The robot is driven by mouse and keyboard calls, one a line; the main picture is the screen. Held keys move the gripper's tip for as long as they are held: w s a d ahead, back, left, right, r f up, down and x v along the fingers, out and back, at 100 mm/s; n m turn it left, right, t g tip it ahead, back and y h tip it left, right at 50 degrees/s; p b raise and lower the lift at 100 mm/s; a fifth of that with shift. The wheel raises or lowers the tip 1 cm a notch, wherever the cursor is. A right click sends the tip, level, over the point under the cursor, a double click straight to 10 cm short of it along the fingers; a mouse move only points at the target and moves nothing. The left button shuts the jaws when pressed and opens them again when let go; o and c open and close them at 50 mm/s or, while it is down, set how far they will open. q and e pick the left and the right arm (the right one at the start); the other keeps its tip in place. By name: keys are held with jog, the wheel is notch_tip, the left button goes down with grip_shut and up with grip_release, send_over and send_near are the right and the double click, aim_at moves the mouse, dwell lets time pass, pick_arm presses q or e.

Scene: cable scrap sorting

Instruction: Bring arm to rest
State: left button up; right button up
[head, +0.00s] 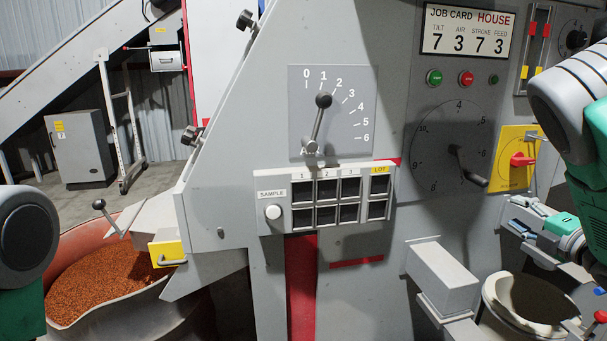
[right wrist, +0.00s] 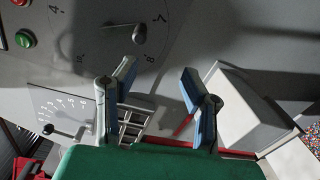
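My right gripper (head: 522,220) is at the right side of the head view, in front of the grey machine panel. It is below the yellow switch plate (head: 517,158) and right of the large dial (head: 450,148). In the right wrist view the gripper (right wrist: 160,68) has its two blue-grey fingers spread apart with nothing between them. The panel lies beyond the fingertips. My right arm (head: 570,100) comes down from the upper right edge. A joint of my left arm (head: 25,235) shows at the left edge. My left gripper is out of the frames.
A grey box-shaped spout (head: 443,275) juts out left of a pale bucket (head: 525,300), below my right gripper. A sample rack (head: 326,198) and a lever scale (head: 333,112) are on the panel. A bin of reddish-brown granules (head: 75,325) stands at the lower left.

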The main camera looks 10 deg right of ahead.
jog(key=s+a+f+m+g+h, duration=0.1)
jog(key=s+a+f+m+g, duration=0.25)
jog(key=f, duration=0.45)
jog(key=s+a+f+m+g+h, duration=0.15)
jog(key=s+a+f+m, duration=0.3)
jog(key=f, duration=0.45)
jog(key=s+a+f+m+g, duration=0.3)
jog(key=s+a+f+m, duration=0.1)
jog(key=f, duration=0.4)
jog(key=s+a+f+m+g, duration=0.2)
jog(key=s+a+f+g, duration=0.1)
jog(key=s, duration=0.5)
jog(key=s+a+f+m+g+y, duration=0.1)
jog(key=s+a+f+m+g, duration=0.2)
jog(key=s+a, duration=0.3)
jog(key=s+a+f+m+g+p, duration=0.1)
jog(key=s+a+f+m+g, duration=0.1)
jog(key=s+a, duration=0.3)
jog(key=s+f+m, duration=0.1)
jog(key=s, duration=0.3)
jog(key=shift+s+g, duration=0.35)
jog(key=shift+g, duration=0.05)
jog(key=shift+y, duration=0.25)
jog(key=shift+w, duration=0.2)
jog(key=shift+c, duration=0.6)
